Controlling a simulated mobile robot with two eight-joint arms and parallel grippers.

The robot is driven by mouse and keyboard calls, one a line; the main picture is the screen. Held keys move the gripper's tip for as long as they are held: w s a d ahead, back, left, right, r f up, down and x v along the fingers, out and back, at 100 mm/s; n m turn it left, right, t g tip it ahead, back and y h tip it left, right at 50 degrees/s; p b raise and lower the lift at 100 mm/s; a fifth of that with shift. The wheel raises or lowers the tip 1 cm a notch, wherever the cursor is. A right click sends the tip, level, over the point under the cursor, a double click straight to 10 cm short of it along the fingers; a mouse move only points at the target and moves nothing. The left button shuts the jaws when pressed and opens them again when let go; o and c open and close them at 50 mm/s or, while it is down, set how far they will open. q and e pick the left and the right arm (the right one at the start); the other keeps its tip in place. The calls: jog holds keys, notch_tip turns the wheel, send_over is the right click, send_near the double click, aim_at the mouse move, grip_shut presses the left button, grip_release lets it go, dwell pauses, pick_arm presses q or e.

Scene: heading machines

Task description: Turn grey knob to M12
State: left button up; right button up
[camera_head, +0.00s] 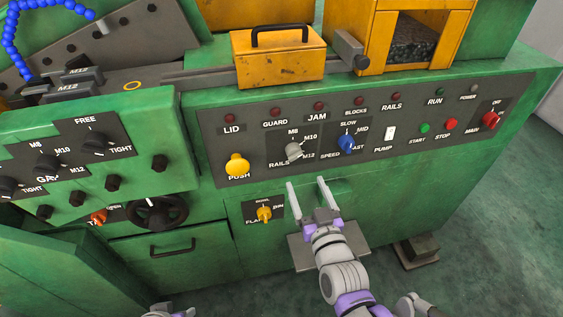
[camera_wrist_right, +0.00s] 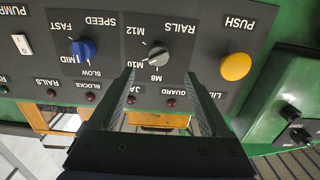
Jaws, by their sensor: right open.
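The grey knob (camera_head: 293,152) sits on the dark control panel, ringed by the labels M8, M10 and M12, with RAILS at its lower left. It also shows, upside down, in the right wrist view (camera_wrist_right: 157,58). I cannot tell for sure which label its pointer faces. My right gripper (camera_head: 307,182) is open and empty, in front of the panel and below the knob in the head view. In the right wrist view its fingers (camera_wrist_right: 160,74) stand apart, with the knob seen between and beyond their tips. My left gripper's fingers are not visible.
The yellow PUSH button (camera_head: 237,166) is left of the knob, and the blue SPEED knob (camera_head: 347,143) is right of it. A yellow knob (camera_head: 264,214) is below. A grey plate (camera_head: 298,252) juts out low under my right arm.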

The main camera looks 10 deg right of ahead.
aim_at(296, 158)
jog(key=w+b, duration=0.1)
jog(key=w, duration=1)
jog(key=shift+a+r, duration=0.1)
jog(key=shift+s, duration=0.1)
grip_shut()
